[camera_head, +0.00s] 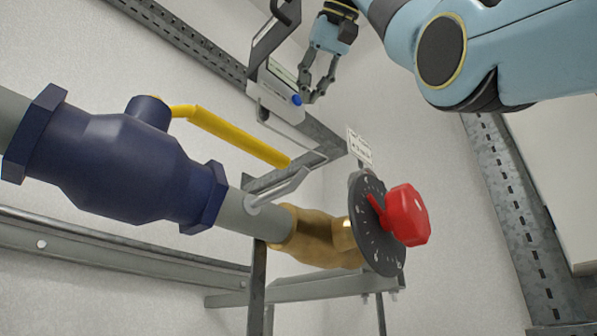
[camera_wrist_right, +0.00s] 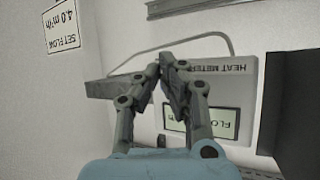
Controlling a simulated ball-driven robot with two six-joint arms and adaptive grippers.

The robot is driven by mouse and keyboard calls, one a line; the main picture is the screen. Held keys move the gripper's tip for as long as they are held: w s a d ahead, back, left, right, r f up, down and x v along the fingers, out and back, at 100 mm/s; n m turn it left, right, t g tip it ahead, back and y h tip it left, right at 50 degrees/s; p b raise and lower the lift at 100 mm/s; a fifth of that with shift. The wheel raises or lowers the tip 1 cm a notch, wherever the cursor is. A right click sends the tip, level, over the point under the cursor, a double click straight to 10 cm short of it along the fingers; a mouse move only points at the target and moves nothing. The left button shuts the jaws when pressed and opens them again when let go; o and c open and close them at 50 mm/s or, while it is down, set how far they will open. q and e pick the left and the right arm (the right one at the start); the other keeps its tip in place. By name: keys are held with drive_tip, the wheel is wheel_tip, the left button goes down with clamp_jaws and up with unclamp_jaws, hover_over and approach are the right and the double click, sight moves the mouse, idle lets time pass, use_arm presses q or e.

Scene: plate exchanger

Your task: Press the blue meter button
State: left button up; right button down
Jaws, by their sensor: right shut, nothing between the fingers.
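The heat meter (camera_head: 272,92) is a pale box mounted on the metal frame at the upper middle of the head view. Its blue button (camera_head: 297,100) sits at its right end. My right gripper (camera_head: 309,98) is shut and empty, with its fingertips close beside the button; I cannot tell whether they touch. In the right wrist view the closed fingers (camera_wrist_right: 172,62) lie in front of the meter (camera_wrist_right: 212,72), whose lettering and display (camera_wrist_right: 224,122) appear upside down. The button does not show there, probably hidden by the fingers. My left gripper is out of view.
A dark blue valve (camera_head: 125,165) with a yellow lever (camera_head: 230,135) is at the left. A red knob (camera_head: 407,215) on a black dial (camera_head: 375,225) is below the gripper. A label (camera_head: 359,147) stands above the dial; a set-flow label (camera_wrist_right: 62,27) shows in the wrist view.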

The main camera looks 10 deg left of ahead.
drive_tip(key=shift+d, duration=0.2)
drive_tip(key=shift+s, duration=0.1)
drive_tip(key=s+d+b, duration=0.1)
drive_tip(key=d, duration=0.1)
drive_tip(key=s+d+b, duration=0.1)
drive_tip(key=d+b, duration=0.1)
drive_tip(key=shift+s, duration=0.4)
drive_tip(key=shift+d, duration=0.1)
idle(0.4)
